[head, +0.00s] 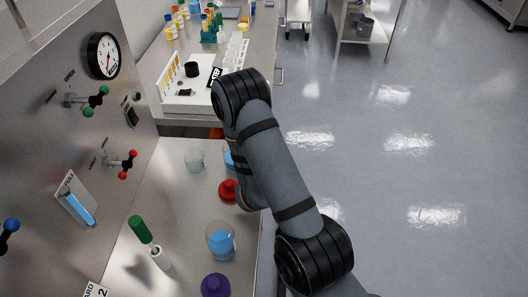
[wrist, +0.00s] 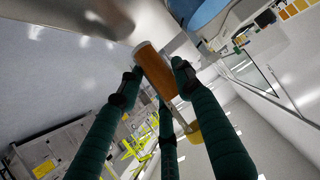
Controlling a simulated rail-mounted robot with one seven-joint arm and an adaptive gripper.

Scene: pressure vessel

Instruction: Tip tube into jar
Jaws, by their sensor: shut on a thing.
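In the wrist view, my gripper (wrist: 150,82) is shut on an orange-brown tube (wrist: 156,70) with a pale rim at its upper end. The view is strongly tilted. A blue, round-edged thing (wrist: 196,14) is close by at the top of that view, apart from the tube in the picture; I cannot tell whether it is a jar. In the head view, my arm hides the gripper and most of the tube. A clear jar (head: 195,160) stands left of my arm. Another jar with blue contents (head: 229,162) is partly hidden behind my arm. A third jar with blue liquid (head: 220,241) stands nearer.
A red-topped item (head: 229,190) and a purple-topped item (head: 215,286) are on the steel bench. A green-handled item (head: 140,229) leans at the left. The panel with valves and a gauge (head: 103,56) borders the bench on the left. Open floor lies right.

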